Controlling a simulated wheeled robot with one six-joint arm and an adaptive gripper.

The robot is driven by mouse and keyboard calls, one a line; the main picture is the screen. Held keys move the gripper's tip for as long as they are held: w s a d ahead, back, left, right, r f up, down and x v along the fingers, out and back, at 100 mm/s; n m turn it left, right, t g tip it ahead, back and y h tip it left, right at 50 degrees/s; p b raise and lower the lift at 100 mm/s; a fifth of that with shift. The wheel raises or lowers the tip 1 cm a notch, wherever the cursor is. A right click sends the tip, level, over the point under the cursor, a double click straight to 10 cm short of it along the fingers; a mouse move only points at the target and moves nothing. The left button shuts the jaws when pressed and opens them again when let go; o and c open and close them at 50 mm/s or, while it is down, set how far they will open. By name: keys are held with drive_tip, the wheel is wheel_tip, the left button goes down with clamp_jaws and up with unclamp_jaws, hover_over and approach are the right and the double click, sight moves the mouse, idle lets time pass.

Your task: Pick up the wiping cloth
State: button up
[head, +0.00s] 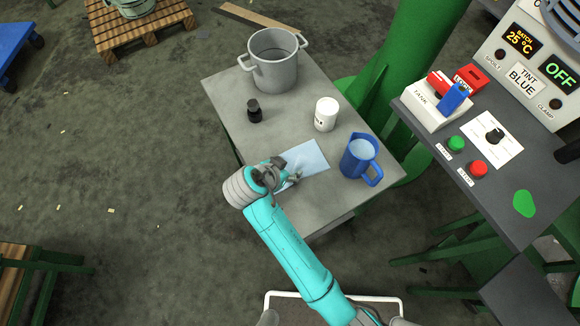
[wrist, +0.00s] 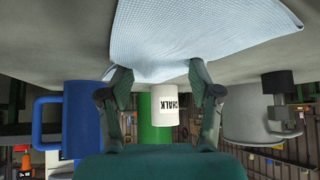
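The wiping cloth (head: 309,157) is a light blue sheet lying on the small grey table in the head view. In the wrist view, which looks upside down, the textured cloth (wrist: 200,30) spreads across the top. My gripper (head: 292,178) is low over the cloth's near-left part and hides some of it in the head view. In the wrist view, the two fingers of my gripper (wrist: 164,78) stand wide apart, with their tips at the cloth's edge. I cannot tell whether they touch it. Nothing is clamped between them.
A blue jug (head: 360,158) stands right of the cloth, a white chalk container (head: 326,115) behind it. A black bottle (head: 254,111) and grey two-handled pot (head: 274,62) stand farther back on the grey table (head: 223,88). A control bench (head: 500,190) is at right.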

drive_tip(key=shift+s+d+f, duration=0.1)
drive_tip(key=shift+s+f, duration=0.15)
drive_tip(key=shift+f, duration=0.2)
clamp_jaws()
drive_tip(key=shift+r, duration=0.1)
wheel_tip(320, 180, up, 12)
drive_tip(key=shift+w+r, duration=0.2)
